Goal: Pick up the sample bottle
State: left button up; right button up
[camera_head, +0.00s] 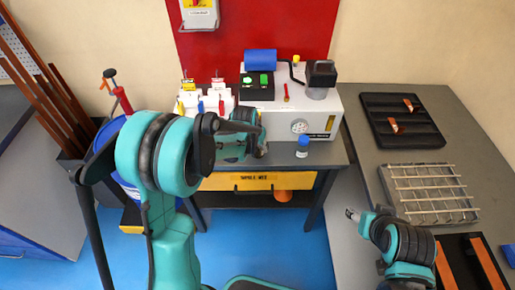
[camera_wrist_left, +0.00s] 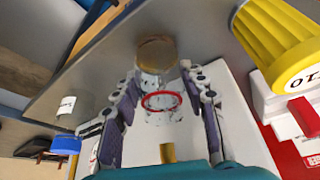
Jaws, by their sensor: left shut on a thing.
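My left gripper (camera_head: 257,130) is over the left part of the bench, mostly hidden behind its own arm in the head view. In the left wrist view its fingers (camera_wrist_left: 160,95) are shut on a clear, whitish bottle (camera_wrist_left: 154,82) with a round tan end and a red ring. The head view does not show this bottle clearly. A small blue-capped bottle (camera_head: 302,147) stands upright on the bench's front edge, right of the left gripper and apart from it. My right gripper (camera_head: 353,214) is at the lower right, away from the bottles; its jaws are too small to read.
A white machine (camera_head: 318,112) stands at the back of the bench (camera_head: 280,152). White containers with coloured parts (camera_head: 205,101) stand to its left. A yellow ribbed part (camera_wrist_left: 280,40) is close on the right in the wrist view. A dark tray (camera_head: 402,122) and wire rack (camera_head: 430,195) occupy the right table.

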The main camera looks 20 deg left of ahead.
pick_arm(q)
jog(key=shift+r, duration=0.1)
jog(key=shift+r+p, duration=0.6)
jog(key=shift+r, duration=0.2)
jog(key=s+a+p, duration=0.2)
jog(key=s, duration=1.5)
jog(key=shift+s+f+p, duration=0.15)
jog(key=shift+s+p, duration=0.2)
jog(key=shift+p, duration=0.05)
